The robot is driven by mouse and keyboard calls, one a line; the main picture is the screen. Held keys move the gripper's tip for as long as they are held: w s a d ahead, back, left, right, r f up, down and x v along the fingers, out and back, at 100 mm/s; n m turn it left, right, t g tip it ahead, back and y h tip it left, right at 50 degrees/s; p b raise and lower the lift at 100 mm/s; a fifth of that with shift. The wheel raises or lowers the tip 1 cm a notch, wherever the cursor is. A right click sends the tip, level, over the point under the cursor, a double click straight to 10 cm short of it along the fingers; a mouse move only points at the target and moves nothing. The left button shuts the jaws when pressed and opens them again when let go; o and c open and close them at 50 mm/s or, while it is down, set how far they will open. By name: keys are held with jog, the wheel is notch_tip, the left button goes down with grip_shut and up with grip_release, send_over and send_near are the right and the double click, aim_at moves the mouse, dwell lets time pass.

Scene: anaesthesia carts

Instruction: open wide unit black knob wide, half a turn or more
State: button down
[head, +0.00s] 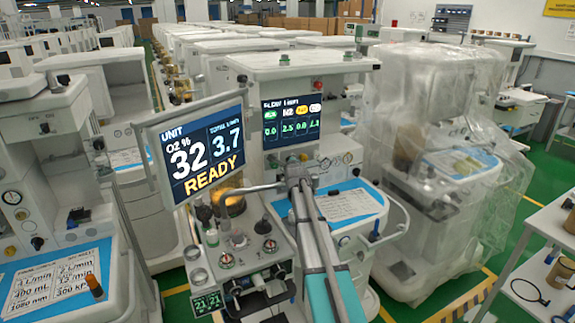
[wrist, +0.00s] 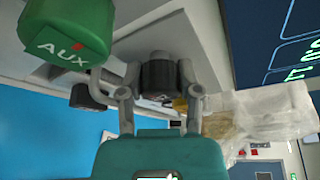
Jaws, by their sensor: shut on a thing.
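The wide unit (head: 312,66) stands in the middle of the head view, with a dark flow screen (head: 290,118) showing coloured labels and small numbers. In the wrist view, a black ribbed knob (wrist: 158,74) sits on the unit's pale panel. My gripper (wrist: 159,76) has one finger on each side of this knob and is shut on it. In the head view, my gripper (head: 299,184) is at the panel just below the flow screen. There my arm and gripper hide the black knob.
A green AUX knob (wrist: 68,30) is close to my left finger in the wrist view. A tilted monitor (head: 202,148) reading READY stands left of my arm. Several small knobs (head: 338,161) lie to the right. A plastic-covered cart (head: 440,110) stands farther right.

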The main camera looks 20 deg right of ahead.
jog(key=shift+s+a+n+t+h+b, duration=0.1)
jog(key=shift+n+t+h+b, duration=0.25)
jog(key=shift+n+b, duration=0.65)
jog(key=shift+s+a+n+t+h+b, duration=0.15)
jog(key=shift+n+t+b, duration=0.35)
jog(key=shift+n, duration=0.8)
jog(key=shift+d, duration=0.1)
jog(key=shift+c, duration=1.6)
grip_release()
jog(key=shift+w, duration=0.1)
jog(key=shift+v, duration=3.95)
